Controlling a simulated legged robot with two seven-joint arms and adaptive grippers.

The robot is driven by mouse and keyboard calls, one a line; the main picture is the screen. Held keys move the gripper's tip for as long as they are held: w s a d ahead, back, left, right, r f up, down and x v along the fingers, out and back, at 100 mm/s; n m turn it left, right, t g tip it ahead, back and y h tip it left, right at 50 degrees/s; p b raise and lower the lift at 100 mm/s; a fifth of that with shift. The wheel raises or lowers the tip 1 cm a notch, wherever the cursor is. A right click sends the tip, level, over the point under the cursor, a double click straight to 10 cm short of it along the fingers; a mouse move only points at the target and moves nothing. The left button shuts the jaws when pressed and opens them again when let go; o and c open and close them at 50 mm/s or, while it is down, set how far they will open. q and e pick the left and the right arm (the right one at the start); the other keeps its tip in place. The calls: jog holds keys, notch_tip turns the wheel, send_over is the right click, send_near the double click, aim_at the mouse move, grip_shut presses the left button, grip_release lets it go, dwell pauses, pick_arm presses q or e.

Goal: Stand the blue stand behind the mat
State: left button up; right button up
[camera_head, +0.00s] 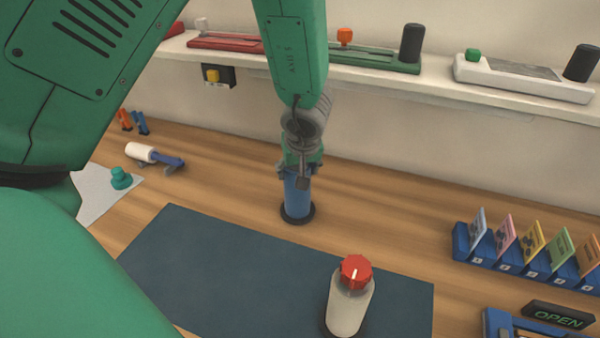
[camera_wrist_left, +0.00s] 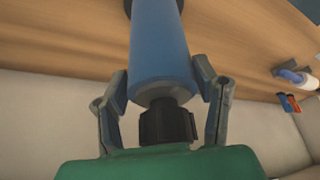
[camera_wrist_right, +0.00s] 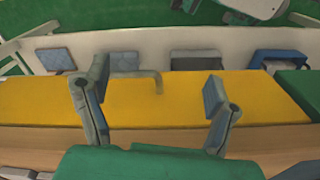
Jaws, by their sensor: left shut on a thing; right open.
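The blue stand (camera_head: 298,197) is upright on the wooden table, its dark round base just beyond the far edge of the dark blue mat (camera_head: 220,262). My left gripper (camera_head: 299,172) comes down from above and is shut on the stand's upper part. In the left wrist view, the stand (camera_wrist_left: 160,50) is between the two fingers (camera_wrist_left: 165,88). Whether the base bears fully on the table is hard to tell. My right gripper (camera_wrist_right: 152,95) is open and empty, seen only in its own wrist view, over a yellow surface.
A pale bottle with a red cap (camera_head: 354,274) stands on the mat's right part. A blue rack of coloured cards (camera_head: 462,241) is at right. A white roller (camera_head: 141,152) lies at left. A shelf (camera_head: 437,90) with several devices runs along the back wall.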

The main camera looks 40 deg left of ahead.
pick_arm(q)
jog(key=shift+a, duration=0.35)
jog(key=o, duration=1.5)
jog(key=shift+s+f, duration=0.1)
jog(key=shift+f, duration=0.05)
jog(key=shift+o, duration=0.9)
jog(key=shift+d, duration=0.1)
jog(key=shift+d+r, duration=0.25)
jog(key=shift+d, duration=0.25)
jog(key=shift+d+r, duration=0.15)
jog(key=shift+r, duration=0.2)
jog(key=p+v, duration=0.3)
jog(key=v, duration=0.8)
pick_arm(e)
notch_tip(320, 180, up, 3)
